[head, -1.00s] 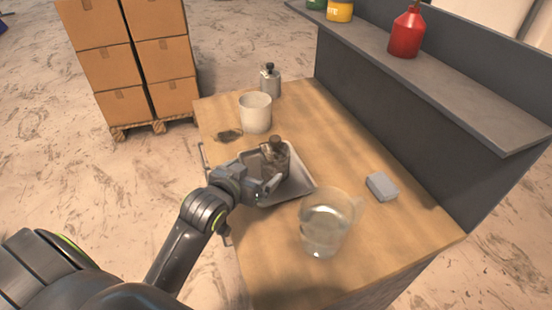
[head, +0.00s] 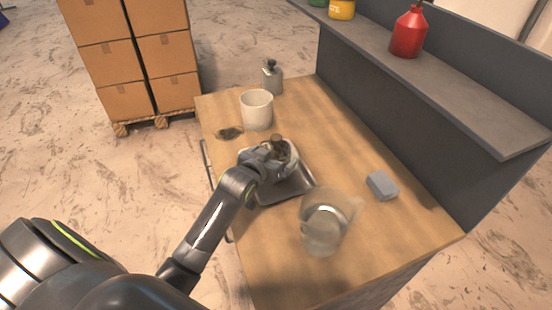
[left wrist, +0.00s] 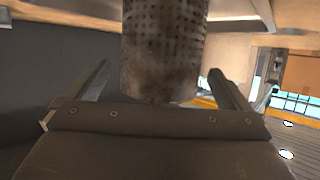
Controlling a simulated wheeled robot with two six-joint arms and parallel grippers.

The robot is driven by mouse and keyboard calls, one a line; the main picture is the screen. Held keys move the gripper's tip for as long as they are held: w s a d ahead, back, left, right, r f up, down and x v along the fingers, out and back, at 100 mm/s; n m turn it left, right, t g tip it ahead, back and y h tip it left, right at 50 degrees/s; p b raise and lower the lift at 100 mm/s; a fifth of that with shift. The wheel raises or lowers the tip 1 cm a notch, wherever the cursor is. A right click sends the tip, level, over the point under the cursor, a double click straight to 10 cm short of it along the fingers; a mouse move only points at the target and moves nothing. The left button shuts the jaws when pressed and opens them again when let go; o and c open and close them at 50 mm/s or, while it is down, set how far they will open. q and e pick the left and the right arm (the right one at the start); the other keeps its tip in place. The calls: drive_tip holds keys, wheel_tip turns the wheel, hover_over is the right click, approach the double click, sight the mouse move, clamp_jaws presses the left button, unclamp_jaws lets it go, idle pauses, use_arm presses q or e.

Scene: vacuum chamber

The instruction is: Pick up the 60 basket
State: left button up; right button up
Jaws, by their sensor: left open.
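The basket is a dark, stained perforated cylinder (left wrist: 163,50), upright between the fingers in the left wrist view. In the head view only its dark top (head: 278,142) shows above my gripper; the rest is hidden. It stands at the metal tray (head: 290,190) on the wooden bench. My left gripper (head: 276,157) is open around the basket, with one finger at each side; the fingers also show in the left wrist view (left wrist: 158,78). A gap shows beside the left finger; contact on the right is unclear. No "60" marking is readable. My right gripper is not in view.
A clear glass beaker (head: 324,222) stands close in front of the tray. A grey block (head: 382,185) lies to the right. A white cup (head: 257,110), a dark patch (head: 229,133) and a metal bottle (head: 272,77) are behind. A grey shelf (head: 450,90) bounds the bench's right side.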

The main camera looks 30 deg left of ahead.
sight(276, 137)
use_arm(q)
drive_tip(key=shift+x, duration=1.25)
drive_tip(key=c, duration=1.2)
wheel_tip(276, 137, up, 10)
